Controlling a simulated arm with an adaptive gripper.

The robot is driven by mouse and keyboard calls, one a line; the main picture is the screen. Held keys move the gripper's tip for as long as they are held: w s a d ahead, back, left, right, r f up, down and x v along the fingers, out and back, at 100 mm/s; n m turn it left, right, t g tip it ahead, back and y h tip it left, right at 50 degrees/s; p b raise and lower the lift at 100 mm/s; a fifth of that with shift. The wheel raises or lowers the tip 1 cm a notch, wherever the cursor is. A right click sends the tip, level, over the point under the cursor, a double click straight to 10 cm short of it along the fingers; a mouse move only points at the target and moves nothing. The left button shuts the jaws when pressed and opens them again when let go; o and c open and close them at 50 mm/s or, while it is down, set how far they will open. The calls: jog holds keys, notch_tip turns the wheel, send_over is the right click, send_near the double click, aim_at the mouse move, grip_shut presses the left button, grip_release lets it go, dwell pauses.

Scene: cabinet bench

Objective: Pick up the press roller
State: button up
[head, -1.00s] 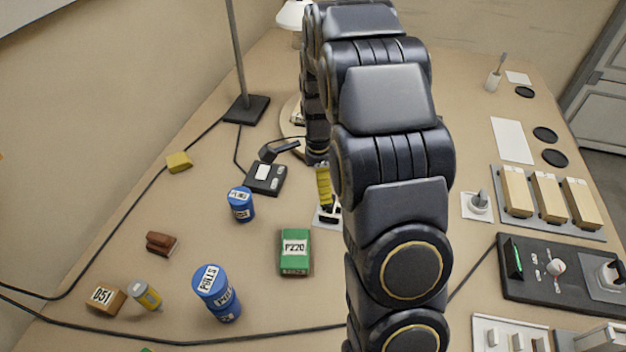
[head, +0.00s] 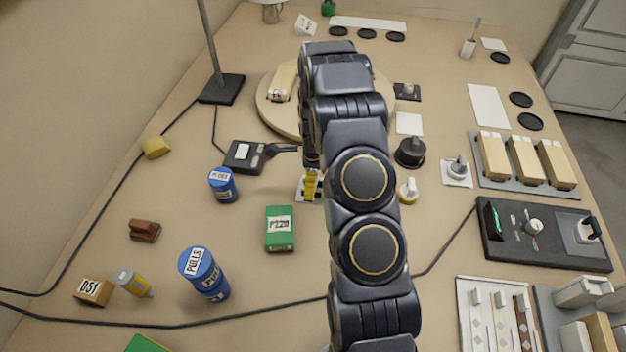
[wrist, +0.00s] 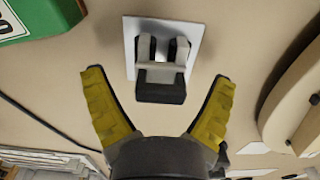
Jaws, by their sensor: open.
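A grey forked piece with a crossbar and a black block (wrist: 160,90) sits on a white square plate (wrist: 131,40) in the wrist view. It looks like the press roller, but I cannot be sure. My gripper (wrist: 160,78) is open and empty, its yellow fingers spread to either side of the piece's black end, apart from it. In the head view my gripper (head: 311,185) is over the white plate (head: 303,197), and its yellow fingers and my arm mostly hide the piece.
A green box (head: 280,229) stands in front of the plate, and a blue can (head: 223,185) is to the left. A round wooden turntable (head: 270,118) lies behind. A black knob (head: 410,152) and a yellow-and-white piece (head: 407,190) are right of my arm. Bare table lies around the green box.

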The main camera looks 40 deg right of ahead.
jog(key=shift+f, duration=0.35)
jog(key=c, duration=1.2)
jog(key=shift+r, duration=0.15)
